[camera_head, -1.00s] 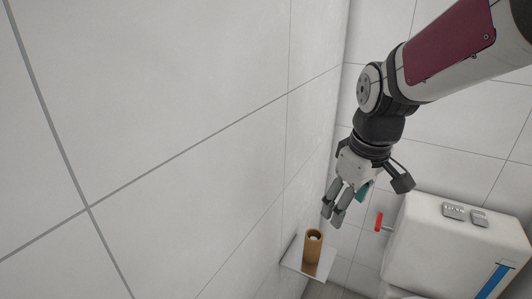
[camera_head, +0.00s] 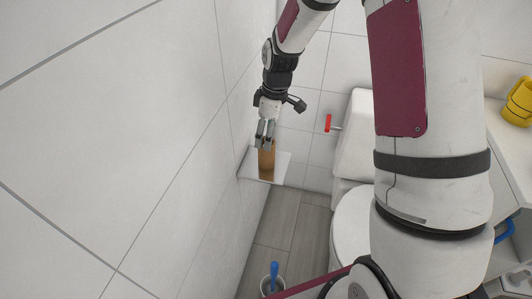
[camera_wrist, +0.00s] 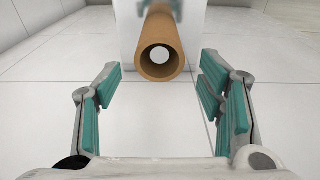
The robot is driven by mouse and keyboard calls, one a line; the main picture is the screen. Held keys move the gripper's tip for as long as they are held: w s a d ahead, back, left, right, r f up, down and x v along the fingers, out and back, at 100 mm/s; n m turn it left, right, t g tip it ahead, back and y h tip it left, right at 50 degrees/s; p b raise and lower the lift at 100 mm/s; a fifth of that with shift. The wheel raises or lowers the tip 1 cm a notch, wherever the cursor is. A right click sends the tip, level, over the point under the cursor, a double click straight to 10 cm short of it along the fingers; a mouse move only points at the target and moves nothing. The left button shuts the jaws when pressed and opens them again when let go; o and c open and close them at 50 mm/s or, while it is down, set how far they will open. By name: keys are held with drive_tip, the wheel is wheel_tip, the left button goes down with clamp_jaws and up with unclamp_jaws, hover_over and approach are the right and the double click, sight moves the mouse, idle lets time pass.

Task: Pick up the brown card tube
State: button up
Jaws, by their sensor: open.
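The brown card tube (camera_head: 266,164) stands upright on a small shelf (camera_head: 248,163) on the left wall. In the wrist view the tube (camera_wrist: 160,35) shows its round open end, centred left to right between the fingers and toward the top. My gripper (camera_head: 264,142) is at the tube's upper part in the head view, with its fingers pointing down. In the wrist view my gripper (camera_wrist: 161,95) is open, with nothing between its teal finger pads. The head view does not show whether a finger touches the tube; part of the tube's top is hidden behind the fingers.
A white toilet (camera_head: 352,225) stands right of the shelf, with a red handle (camera_head: 328,123) on its tank. A blue-handled brush (camera_head: 274,272) stands in a holder on the floor. A yellow mug (camera_head: 519,100) is on a counter at the right. The tiled wall is close on the left.

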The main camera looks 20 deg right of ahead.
sight(265, 156)
drive_tip(key=f, duration=1)
drive_tip(key=shift+w+a, duration=0.2)
drive_tip(key=shift+a, duration=0.1)
drive_tip(key=c, duration=0.9)
